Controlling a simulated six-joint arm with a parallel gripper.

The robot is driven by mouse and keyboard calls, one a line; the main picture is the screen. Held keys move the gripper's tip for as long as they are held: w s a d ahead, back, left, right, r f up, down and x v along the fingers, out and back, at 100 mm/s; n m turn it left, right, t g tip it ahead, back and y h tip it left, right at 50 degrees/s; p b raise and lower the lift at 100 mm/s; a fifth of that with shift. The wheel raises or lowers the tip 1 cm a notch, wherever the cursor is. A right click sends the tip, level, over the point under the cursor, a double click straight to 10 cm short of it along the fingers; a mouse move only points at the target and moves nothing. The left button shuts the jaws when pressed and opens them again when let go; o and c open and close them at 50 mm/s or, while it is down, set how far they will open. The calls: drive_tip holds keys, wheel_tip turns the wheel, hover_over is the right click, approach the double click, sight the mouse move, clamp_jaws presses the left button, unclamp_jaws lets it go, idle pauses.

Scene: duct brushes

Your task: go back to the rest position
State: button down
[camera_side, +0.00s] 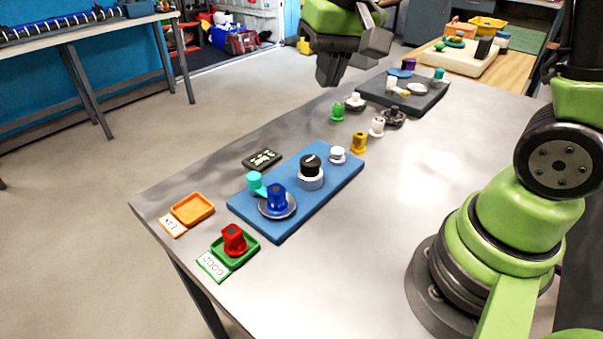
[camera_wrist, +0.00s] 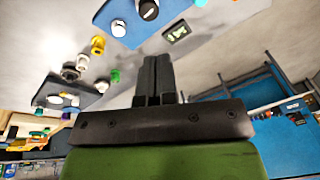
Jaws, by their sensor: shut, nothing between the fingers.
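My gripper (camera_side: 332,70) is raised above the far side of the table in the side view, clear of everything on it. Its two dark fingers are together in the wrist view (camera_wrist: 154,80), with nothing between them. The blue board (camera_side: 318,202) lies on the table and bears a blue knob (camera_side: 277,197) on a grey disc, a teal knob (camera_side: 254,181), a black-topped knob (camera_side: 311,165) and a small white knob (camera_side: 337,153). A red knob (camera_side: 234,239) stands in the green tray (camera_side: 219,253). The orange tray (camera_side: 193,208) is empty.
Loose green (camera_side: 337,112), yellow (camera_side: 358,143) and white (camera_side: 377,126) knobs stand between the blue board and a dark board (camera_side: 424,101) with several parts. A small dark display (camera_side: 262,159) lies behind the blue board. The table's front middle is clear.

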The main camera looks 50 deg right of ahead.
drive_tip(key=s+a+r+t, duration=0.1)
drive_tip(key=s+r+t, duration=0.1)
drive_tip(key=s, duration=0.5)
drive_tip(key=s+a+r+n+t+y, duration=0.1)
drive_tip(key=s+a+r+t, duration=0.1)
drive_tip(key=s+r, duration=0.2)
drive_tip(key=s, duration=0.3)
drive_tip(key=shift+a+r+t, duration=0.2)
drive_tip(key=shift+a+t, duration=0.05)
drive_tip(key=shift+t, duration=0.05)
